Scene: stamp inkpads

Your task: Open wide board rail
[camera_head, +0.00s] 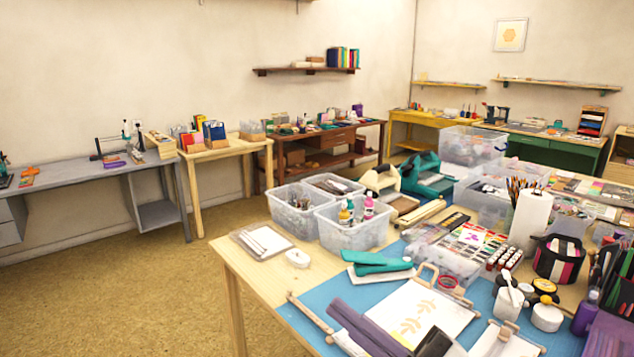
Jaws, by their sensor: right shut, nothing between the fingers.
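A board with a white sheet (425,306) bearing a yellow stamped pattern lies on the blue mat (384,291). A thin wooden rail (312,317) runs slantwise at its left, and another wooden bar (449,289) lies along its far right side. The fingers hide part of the sheet. My left gripper is not in view.
A teal stapler-like tool (378,264) and a white tape roll (298,258) lie beyond the board. Another wooden-edged board (492,342) is at the bottom right. White jars (547,317) and clear bins (355,236) crowd the table. The table's left edge is mostly clear.

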